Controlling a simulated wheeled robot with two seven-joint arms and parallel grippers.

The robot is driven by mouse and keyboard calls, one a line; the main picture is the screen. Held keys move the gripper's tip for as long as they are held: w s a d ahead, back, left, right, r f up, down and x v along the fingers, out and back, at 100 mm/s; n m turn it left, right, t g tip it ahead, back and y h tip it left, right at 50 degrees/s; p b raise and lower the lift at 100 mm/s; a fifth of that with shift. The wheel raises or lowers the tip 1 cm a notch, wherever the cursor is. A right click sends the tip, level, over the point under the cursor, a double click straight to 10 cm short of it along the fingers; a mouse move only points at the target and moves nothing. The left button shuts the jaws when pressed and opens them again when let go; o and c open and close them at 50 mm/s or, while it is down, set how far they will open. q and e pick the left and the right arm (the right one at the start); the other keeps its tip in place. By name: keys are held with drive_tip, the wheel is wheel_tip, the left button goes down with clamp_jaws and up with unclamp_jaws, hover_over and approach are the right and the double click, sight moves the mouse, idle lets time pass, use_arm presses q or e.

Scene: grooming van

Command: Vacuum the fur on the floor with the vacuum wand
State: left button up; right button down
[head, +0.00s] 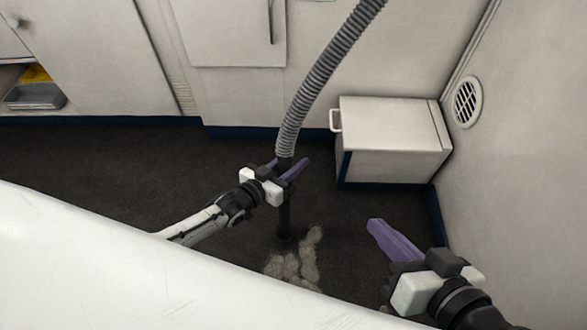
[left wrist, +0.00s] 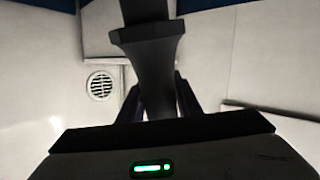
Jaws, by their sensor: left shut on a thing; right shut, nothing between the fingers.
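The vacuum wand (head: 284,214) is a dark upright tube with a grey ribbed hose (head: 318,78) running up from its top. My left gripper (head: 288,170) is shut on the wand near the hose joint. The left wrist view shows the dark wand (left wrist: 157,85) between its fingers. The wand's lower end is at the edge of the grey fur (head: 296,262), which lies in a clumpy patch on the dark floor. I cannot tell whether it touches the floor. My right gripper (head: 376,227) is shut and empty, right of the fur.
A white box-like cabinet (head: 392,140) with a handle stands on the floor at the back right. A round vent (head: 467,102) is in the right wall. A white surface (head: 110,265) covers the lower left and hides some floor. Dark floor (head: 100,155) is clear at left.

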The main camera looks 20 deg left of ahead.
use_arm(q)
drive_tip(key=s, duration=0.2)
drive_tip(key=s+d, duration=0.1)
drive_tip(key=s, duration=0.2)
drive_tip(key=shift+s+d, duration=0.5)
drive_tip(key=shift+s, duration=0.7)
use_arm(e)
drive_tip(key=shift+f, duration=0.2)
drive_tip(key=shift+d, duration=0.1)
